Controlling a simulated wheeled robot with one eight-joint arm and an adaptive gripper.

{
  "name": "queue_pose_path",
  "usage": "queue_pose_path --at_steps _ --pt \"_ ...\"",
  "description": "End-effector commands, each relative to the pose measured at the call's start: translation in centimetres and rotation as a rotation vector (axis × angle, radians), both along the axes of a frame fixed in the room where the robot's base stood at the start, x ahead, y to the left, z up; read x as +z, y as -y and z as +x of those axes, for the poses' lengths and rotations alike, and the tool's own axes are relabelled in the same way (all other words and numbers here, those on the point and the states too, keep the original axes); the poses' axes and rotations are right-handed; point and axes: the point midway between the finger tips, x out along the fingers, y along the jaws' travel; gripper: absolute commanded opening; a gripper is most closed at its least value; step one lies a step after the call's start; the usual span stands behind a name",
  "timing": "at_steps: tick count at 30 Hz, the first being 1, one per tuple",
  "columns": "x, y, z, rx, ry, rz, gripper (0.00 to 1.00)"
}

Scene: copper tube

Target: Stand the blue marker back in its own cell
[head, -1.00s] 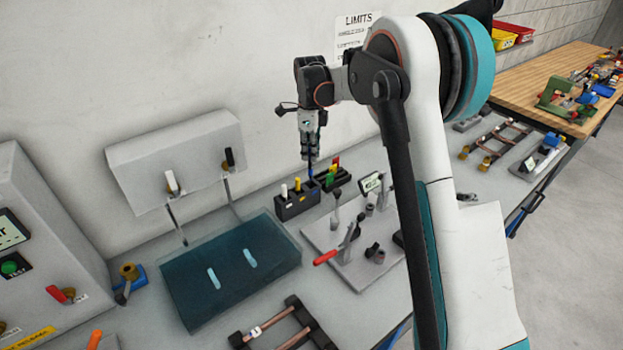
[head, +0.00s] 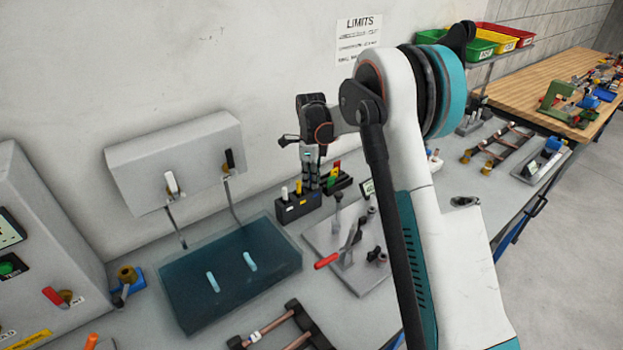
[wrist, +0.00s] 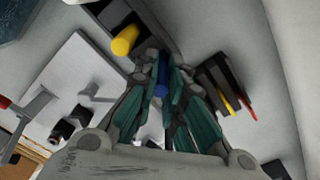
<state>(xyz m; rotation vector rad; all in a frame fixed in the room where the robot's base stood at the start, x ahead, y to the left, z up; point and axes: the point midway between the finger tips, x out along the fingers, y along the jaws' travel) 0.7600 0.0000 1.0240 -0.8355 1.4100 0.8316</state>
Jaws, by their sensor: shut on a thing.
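My gripper (head: 310,184) is low over the right end of a dark marker block (head: 298,207) on the bench. It is shut on the blue marker (wrist: 162,72), which shows between the fingers in the wrist view. In the head view the fingers hide the marker. A white marker and a yellow marker (wrist: 125,40) stand in the block to the left of my gripper. The marker appears roughly upright at the block's right end. Its lower end is hidden, so I cannot tell how deep it sits in a cell.
A second dark holder (wrist: 216,82) with coloured pieces stands close right of my gripper. A grey plate with a red-handled clamp (head: 327,261) lies in front. A blue translucent tank (head: 230,280) is at the left, below a grey wall box (head: 175,165).

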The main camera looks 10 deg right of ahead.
Motion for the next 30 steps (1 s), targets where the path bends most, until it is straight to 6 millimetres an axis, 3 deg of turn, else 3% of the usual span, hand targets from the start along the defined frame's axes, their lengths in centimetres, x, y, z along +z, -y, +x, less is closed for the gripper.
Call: queue_pose_path --at_steps 3,4,6,20,30 --pt "-0.4 0.0 0.0 0.000 0.000 0.000 0.00" --pt "-0.3 0.0 0.0 0.000 0.000 0.000 0.14" --pt "-0.3 0.0 0.0 0.000 0.000 0.000 0.30" --pt "0.5 0.0 0.0 0.000 0.000 0.000 0.30" --pt "7.0 0.0 0.0 0.000 0.000 0.000 0.30"
